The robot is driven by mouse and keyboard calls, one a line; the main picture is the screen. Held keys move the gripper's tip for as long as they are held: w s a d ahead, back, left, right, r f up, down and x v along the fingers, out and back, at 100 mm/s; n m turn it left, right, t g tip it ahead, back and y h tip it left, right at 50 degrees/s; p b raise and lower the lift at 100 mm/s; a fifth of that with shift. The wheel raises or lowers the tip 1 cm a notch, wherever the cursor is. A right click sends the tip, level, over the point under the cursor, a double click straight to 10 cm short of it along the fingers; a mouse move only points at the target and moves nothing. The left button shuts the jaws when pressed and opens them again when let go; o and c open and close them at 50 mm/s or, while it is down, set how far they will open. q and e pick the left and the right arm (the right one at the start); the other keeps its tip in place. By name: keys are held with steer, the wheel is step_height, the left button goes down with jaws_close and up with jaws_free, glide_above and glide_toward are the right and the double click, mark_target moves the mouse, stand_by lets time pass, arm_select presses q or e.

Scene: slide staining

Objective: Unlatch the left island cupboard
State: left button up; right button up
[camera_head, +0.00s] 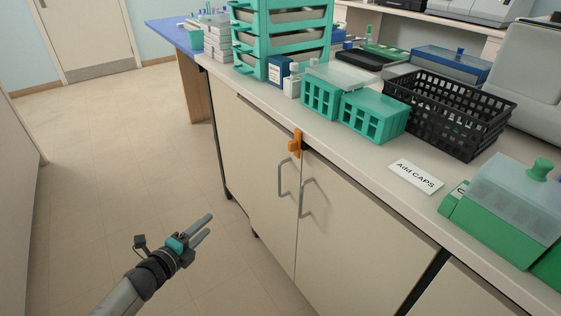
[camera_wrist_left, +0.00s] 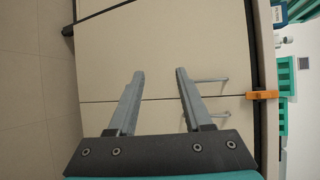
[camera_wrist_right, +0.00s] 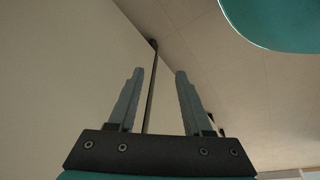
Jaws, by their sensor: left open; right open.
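The island cupboard has two cream doors, a left door (camera_head: 255,165) and a right door (camera_head: 350,240), each with a grey bar handle near the seam. An orange latch (camera_head: 295,144) sits across the top of the seam, just under the countertop. It also shows in the left wrist view (camera_wrist_left: 262,95) at the right. My left gripper (camera_head: 205,228) is open and empty, in front of and below the left door, apart from the latch. In the left wrist view its fingers (camera_wrist_left: 158,75) point at the doors. My right gripper (camera_wrist_right: 158,75) is open and empty; it is outside the head view.
The countertop holds a teal rack (camera_head: 283,42), teal boxes (camera_head: 372,115), a black basket (camera_head: 450,112), an "Add CAPS" card (camera_head: 416,176) and a green box with a clear lid (camera_head: 510,205). The floor (camera_head: 120,150) left of the island is clear.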

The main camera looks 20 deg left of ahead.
arm_select(q)
steer(key=w+d+r+m+t+h+b, duration=0.2)
steer(key=w+r+m+h, duration=0.2)
steer(key=r+m, duration=0.5)
steer(key=m+g+h+b, duration=0.3)
steer(key=m+h, duration=0.2)
steer(key=m, duration=0.8)
glide_toward(289, 144)
steer(key=b+x, duration=0.1)
steer(key=x, duration=0.6)
steer(key=shift+w, duration=0.15)
steer(key=shift+w+d+b, duration=0.35)
steer(key=shift+w+d, duration=0.1)
arm_select(e)
step_height(289, 144, up, 15)
steer(key=w+a+t, duration=0.1)
steer(key=w+a, duration=0.1)
steer(key=shift+w+r+t+y, duration=0.2)
steer(key=shift+t+y, duration=0.1)
steer(key=shift+t, duration=0.1)
arm_select(q)
jaws_close()
arm_select(e)
steer(key=shift+a, duration=0.1)
